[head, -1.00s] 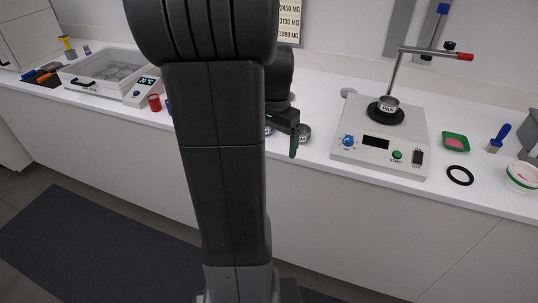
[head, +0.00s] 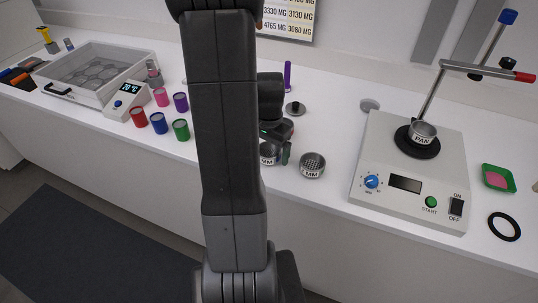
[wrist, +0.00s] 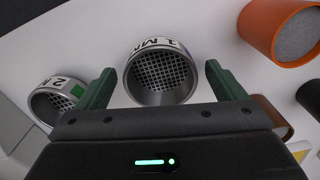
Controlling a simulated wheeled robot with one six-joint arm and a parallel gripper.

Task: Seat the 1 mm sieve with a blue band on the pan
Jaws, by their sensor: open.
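The 1 mm sieve (wrist: 160,75), a metal ring with a mesh and a "1 MM" label, sits between my open fingers in the wrist view, with gaps on both sides. In the head view a sieve (head: 267,158) partly hidden by my arm appears to be the same one. My gripper (wrist: 158,85) is open and empty; in the head view one finger (head: 286,153) shows between the two sieves. The pan (head: 423,132), a small metal cup labelled "PAN", sits on the black round plate (head: 408,148) of the white device.
A 2 mm sieve (wrist: 55,100) with a green mark stands close beside one finger; it is also in the head view (head: 312,164). An orange cup (wrist: 270,28) is near the other finger. The device's post and rod (head: 440,90) rise behind the pan. Several coloured jars (head: 158,122) stand left.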

